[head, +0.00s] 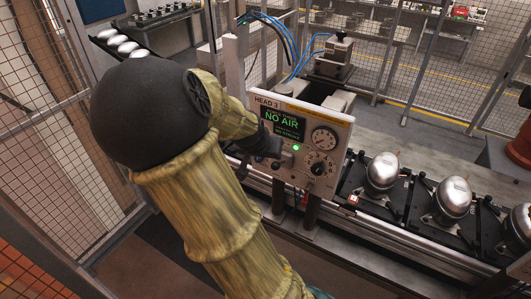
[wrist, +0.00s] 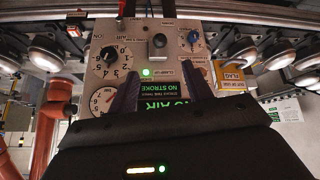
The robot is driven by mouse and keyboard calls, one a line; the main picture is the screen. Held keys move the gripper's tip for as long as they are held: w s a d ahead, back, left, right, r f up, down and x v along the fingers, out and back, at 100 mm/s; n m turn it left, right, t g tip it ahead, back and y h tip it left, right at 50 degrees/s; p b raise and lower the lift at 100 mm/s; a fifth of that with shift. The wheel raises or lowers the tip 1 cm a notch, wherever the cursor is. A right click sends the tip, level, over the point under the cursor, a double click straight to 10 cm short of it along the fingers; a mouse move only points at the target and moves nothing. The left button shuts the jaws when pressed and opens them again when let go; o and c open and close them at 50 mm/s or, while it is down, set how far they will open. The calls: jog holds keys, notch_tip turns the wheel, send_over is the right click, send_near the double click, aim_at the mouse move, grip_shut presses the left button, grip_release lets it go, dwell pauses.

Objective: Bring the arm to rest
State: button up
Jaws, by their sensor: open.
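My arm fills the left of the head view, in a tan sleeve with a black rounded joint. My gripper (head: 270,152) is at the left side of a control panel (head: 335,125) marked HEAD 3. In the wrist view my gripper (wrist: 160,88) has its two dark fingers spread over the panel face (wrist: 170,55), with nothing seen between them. Whether the fingertips touch the panel I cannot tell. The panel's display (head: 281,122) reads NO AIR, and a green lamp (head: 295,148) is lit. A black knob (wrist: 158,41) shows beyond the fingertips in the wrist view.
A gauge (head: 324,138) and a dial (head: 318,168) are on the panel. Silver compressor shells (head: 382,172) stand on black pallets along the conveyor to the right. Mesh fencing (head: 30,75) stands close at left. Blue hoses (head: 290,50) run behind the panel.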

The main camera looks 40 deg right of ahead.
jog(key=s+a+f+n+y+b, duration=0.3)
jog(key=a+f, duration=0.4)
jog(key=a, duration=0.4)
jog(key=s+a+f+n+g+y+b, duration=0.1)
jog(key=s+a+f+n+b, duration=0.4)
jog(key=a, duration=0.6)
notch_tip(320, 180, down, 3)
jog(key=n+y+b, duration=0.1)
jog(key=n+b, duration=0.1)
jog(key=b, duration=0.1)
jog(key=shift+s+y, duration=0.15)
jog(key=shift+y, duration=0.25)
jog(key=c, duration=0.3)
jog(key=shift+d, duration=0.1)
